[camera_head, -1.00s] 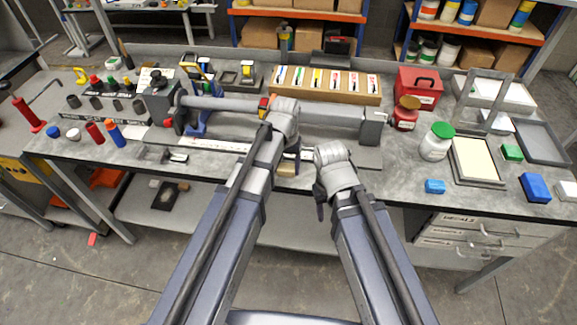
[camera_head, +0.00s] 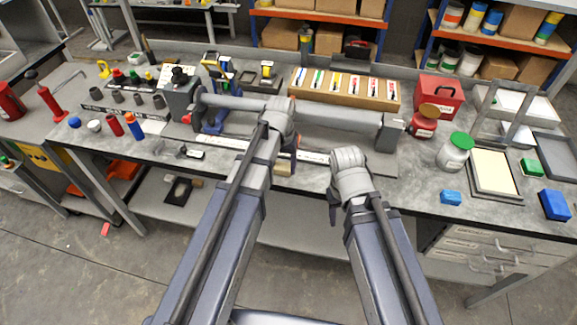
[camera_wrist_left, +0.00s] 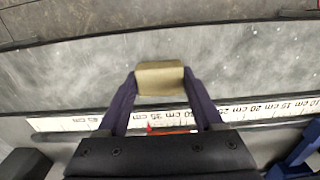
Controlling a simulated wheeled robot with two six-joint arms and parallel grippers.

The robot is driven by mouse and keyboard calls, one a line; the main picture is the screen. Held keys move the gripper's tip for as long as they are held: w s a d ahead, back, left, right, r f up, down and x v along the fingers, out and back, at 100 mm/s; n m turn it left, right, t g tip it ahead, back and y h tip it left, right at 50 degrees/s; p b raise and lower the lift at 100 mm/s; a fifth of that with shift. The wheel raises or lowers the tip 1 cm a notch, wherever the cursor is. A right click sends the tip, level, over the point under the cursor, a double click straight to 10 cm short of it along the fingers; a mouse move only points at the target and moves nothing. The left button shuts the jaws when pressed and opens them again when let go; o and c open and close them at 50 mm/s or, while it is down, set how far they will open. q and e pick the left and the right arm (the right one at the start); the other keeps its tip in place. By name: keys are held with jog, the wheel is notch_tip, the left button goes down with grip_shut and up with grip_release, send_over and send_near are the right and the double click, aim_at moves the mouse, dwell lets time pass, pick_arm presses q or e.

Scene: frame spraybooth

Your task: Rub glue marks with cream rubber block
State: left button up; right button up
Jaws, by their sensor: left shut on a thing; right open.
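The cream rubber block (camera_wrist_left: 160,78) is between the fingertips of my left gripper (camera_wrist_left: 160,84), which is shut on it. In the head view the block (camera_head: 284,168) shows below my left wrist, over the front part of the bench. I cannot tell whether it touches the bench. In the left wrist view, pale specks (camera_wrist_left: 88,72) lie on the grey surface around the block; I cannot tell which are glue marks. My right gripper (camera_head: 334,208) is open and empty near the bench's front edge, mostly hidden by its wrist.
A white ruler strip (camera_wrist_left: 70,122) runs along the bench behind the block. A grey tube (camera_head: 345,115) lies across a clamp fixture behind my arms. Bottles, a blue block (camera_head: 451,198) and a cream pad (camera_head: 494,171) stand to the right. The bench front right of centre is fairly clear.

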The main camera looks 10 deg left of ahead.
pick_arm(q)
jog(key=shift+a, duration=0.7)
jog(key=shift+w+a, duration=0.1)
jog(key=shift+a, duration=1.9)
notch_tip(320, 180, up, 6)
jog(key=p, duration=0.6)
jog(key=shift+d, duration=0.15)
notch_tip(320, 180, up, 3)
jog(key=p, duration=0.3)
